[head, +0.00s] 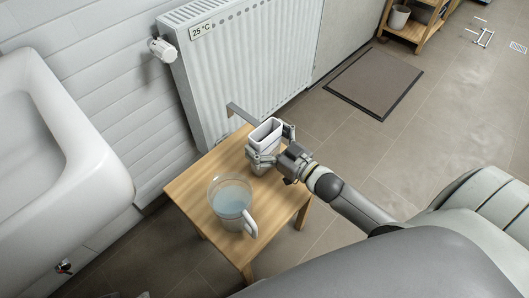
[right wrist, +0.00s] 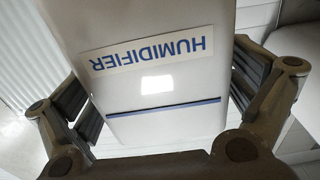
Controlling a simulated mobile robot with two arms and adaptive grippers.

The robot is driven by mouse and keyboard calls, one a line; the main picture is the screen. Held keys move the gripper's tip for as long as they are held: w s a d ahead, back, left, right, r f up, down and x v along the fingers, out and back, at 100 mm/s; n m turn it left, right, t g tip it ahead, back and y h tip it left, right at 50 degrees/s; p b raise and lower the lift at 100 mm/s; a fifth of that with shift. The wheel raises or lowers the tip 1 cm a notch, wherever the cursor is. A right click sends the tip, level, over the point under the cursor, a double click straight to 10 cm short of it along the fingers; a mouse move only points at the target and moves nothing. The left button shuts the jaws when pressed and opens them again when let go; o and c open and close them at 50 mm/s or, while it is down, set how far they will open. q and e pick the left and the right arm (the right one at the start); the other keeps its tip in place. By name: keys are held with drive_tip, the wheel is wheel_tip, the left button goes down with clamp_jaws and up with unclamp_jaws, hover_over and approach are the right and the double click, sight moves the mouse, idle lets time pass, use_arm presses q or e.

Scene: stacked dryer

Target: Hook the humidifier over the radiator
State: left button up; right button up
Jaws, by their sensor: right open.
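The white humidifier (head: 263,150) stands upright on the small wooden table, its open top facing up and its metal hook reaching out toward the radiator. The white panel radiator (head: 245,65) is on the wall behind the table. My right gripper (head: 264,157) is open with its fingers on either side of the humidifier. In the right wrist view the humidifier (right wrist: 155,85) fills the space between the fingers, its label upside down. Whether the fingers touch it I cannot tell. My left gripper is not in view.
A clear pitcher (head: 231,203) with water stands on the wooden table (head: 187,189) in front of the humidifier. A white sink (head: 60,140) is at the left. A thermostat valve (head: 163,50) sticks out at the radiator's left. A floor mat (head: 372,82) lies beyond.

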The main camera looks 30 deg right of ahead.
drive_tip(key=c, duration=1.7)
drive_tip(key=shift+r, duration=0.15)
drive_tip(key=shift+c, duration=0.5)
drive_tip(key=shift+r, duration=0.1)
